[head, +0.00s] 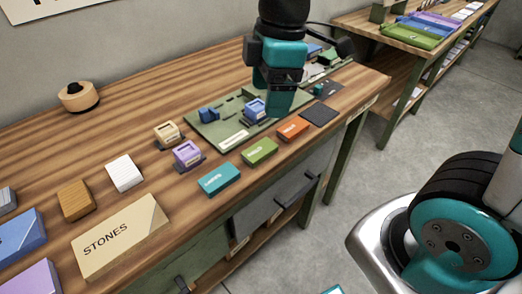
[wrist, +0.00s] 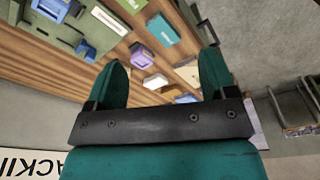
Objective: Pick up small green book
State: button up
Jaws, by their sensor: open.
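The small green book (head: 260,151) lies flat near the front edge of the wooden table, between a teal book (head: 219,179) and an orange book (head: 293,130). In the wrist view a green block at the top edge (wrist: 132,4) looks like the same book, partly cut off, beside the teal book (wrist: 163,30). My gripper (head: 279,104) is over the back right of the table, behind and to the right of the green book and apart from it. In the wrist view its two teal fingers (wrist: 164,75) stand wide apart with nothing held between them.
A green board (head: 205,136) with blue stamp-like blocks lies below my gripper. Purple (head: 187,154) and tan (head: 167,133) blocks stand left of the green book. A STONES box (head: 120,236) lies at the front left. Another table with trays (head: 412,36) stands behind right.

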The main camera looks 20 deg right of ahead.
jog(key=w+d+f+n+h, duration=0.1)
jog(key=w+d+f+n, duration=0.15)
jog(key=w+n, duration=0.3)
send_over(264, 146)
jog(key=shift+h, duration=0.3)
jog(key=f, duration=1.1)
jog(key=shift+d+f, duration=0.25)
jog(key=shift+d, duration=0.05)
jog(key=shift+a+f, duration=0.2)
jog(key=shift+f, duration=1.2)
jog(key=shift+a+f, duration=0.15)
jog(key=shift+f, duration=1.2)
jog(key=shift+c, duration=0.4)
jog(key=c, duration=0.9)
